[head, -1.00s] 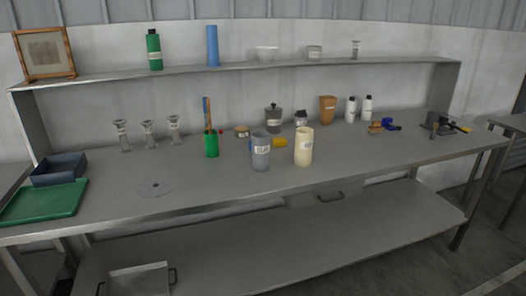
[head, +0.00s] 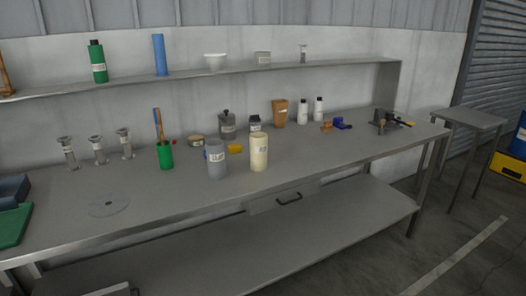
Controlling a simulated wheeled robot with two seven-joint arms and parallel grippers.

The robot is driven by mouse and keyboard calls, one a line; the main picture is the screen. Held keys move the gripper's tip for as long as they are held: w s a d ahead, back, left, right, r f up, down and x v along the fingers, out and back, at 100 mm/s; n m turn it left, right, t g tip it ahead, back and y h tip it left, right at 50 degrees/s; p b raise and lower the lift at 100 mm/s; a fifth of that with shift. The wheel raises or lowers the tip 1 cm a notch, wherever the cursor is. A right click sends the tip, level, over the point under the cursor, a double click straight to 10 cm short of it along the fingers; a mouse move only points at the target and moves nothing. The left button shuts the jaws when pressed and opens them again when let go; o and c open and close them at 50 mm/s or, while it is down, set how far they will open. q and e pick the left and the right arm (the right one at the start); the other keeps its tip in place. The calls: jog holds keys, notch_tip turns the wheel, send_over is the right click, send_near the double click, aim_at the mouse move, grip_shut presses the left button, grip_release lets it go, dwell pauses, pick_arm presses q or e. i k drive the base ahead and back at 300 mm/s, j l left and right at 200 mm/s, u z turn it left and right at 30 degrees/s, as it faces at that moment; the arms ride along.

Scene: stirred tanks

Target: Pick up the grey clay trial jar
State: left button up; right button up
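A grey jar (head: 216,158) with a white label stands upright near the front middle of the workbench (head: 330,160). A cream jar (head: 259,153) with a label stands upright close to its right. A green cup (head: 165,155) holding brushes or pencils stands to its left. A small blue item shows partly behind the grey jar's left edge. Neither of my grippers is in view.
A yellow block (head: 235,149) and a lidded grey canister (head: 227,124) stand behind the jars. A flat clear disc (head: 109,206) lies at the front left. The bench front before the jars is clear. A small side table (head: 470,119) stands to the right.

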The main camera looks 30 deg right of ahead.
aim_at(215, 148)
jog(key=z, duration=0.6)
jog(key=i+j+z, duration=0.15)
jog(key=z, duration=0.2)
jog(key=i+j+z, duration=0.2)
jog(key=z, duration=0.2)
jog(key=i+j+z, duration=0.1)
jog(key=z, duration=0.25)
jog(key=i+j, duration=0.1)
jog(key=j, duration=0.25)
jog(key=i+j+z, duration=0.15)
jog(key=j, duration=0.2)
jog(key=i+j, duration=0.1)
jog(key=j, duration=0.25)
jog(key=i+j+z, duration=0.15)
jog(key=j, duration=0.2)
jog(key=k, duration=0.05)
